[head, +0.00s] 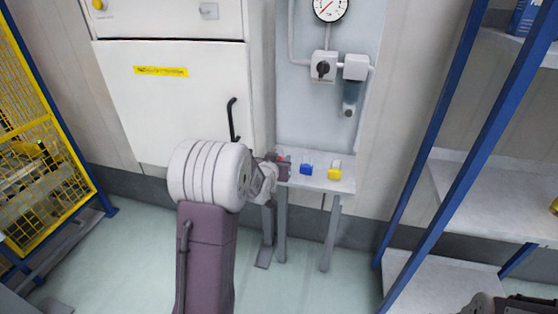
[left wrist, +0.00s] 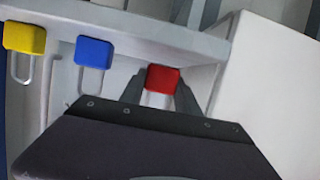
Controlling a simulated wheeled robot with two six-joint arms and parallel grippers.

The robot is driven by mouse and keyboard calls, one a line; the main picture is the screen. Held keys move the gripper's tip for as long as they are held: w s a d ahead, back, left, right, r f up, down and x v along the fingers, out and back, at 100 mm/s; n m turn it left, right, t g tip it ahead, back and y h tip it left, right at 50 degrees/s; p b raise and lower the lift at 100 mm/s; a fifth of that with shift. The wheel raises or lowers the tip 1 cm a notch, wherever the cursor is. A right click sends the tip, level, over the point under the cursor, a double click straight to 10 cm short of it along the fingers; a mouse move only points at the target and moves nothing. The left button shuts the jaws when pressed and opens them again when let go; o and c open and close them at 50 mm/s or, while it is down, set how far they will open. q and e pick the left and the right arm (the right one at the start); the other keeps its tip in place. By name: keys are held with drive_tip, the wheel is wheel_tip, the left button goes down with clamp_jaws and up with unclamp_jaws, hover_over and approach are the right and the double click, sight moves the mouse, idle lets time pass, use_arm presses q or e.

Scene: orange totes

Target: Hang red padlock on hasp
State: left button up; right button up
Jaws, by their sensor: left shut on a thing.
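The red padlock (left wrist: 162,78) shows in the left wrist view between the two fingers of my left gripper (left wrist: 160,92), which is shut on it. Its shackle is partly visible between the fingers. In the head view the left gripper (head: 280,165) is at the left end of a small grey shelf (head: 318,181), and only a bit of red shows there. I cannot tell whether the padlock still touches the shelf. The hasp is not clearly seen; a black handle (head: 232,120) is on the white cabinet door (head: 165,95). A part of my right arm shows at the lower right, its fingers unseen.
A blue padlock (head: 306,168) and a yellow padlock (head: 335,172) lie on the shelf right of my left gripper. A gauge panel (head: 300,100) rises behind it. A blue-framed rack (head: 478,130) stands right, a yellow mesh fence (head: 30,150) left. Open floor lies in front.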

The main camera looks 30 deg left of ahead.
use_arm(q)
drive_tip(key=shift+r+p, duration=1.3)
drive_tip(key=shift+r, duration=0.65)
drive_tip(key=shift+s+d+f, duration=0.1)
drive_tip(key=shift+s+f, duration=0.05)
drive_tip(key=shift+s, duration=0.3)
drive_tip(key=s, duration=0.2)
drive_tip(key=s+d+b, duration=0.1)
drive_tip(key=s, duration=0.3)
drive_tip(key=s+d, duration=0.1)
drive_tip(key=s, duration=0.2)
drive_tip(key=shift+d+b, duration=0.1)
drive_tip(key=shift+b, duration=0.2)
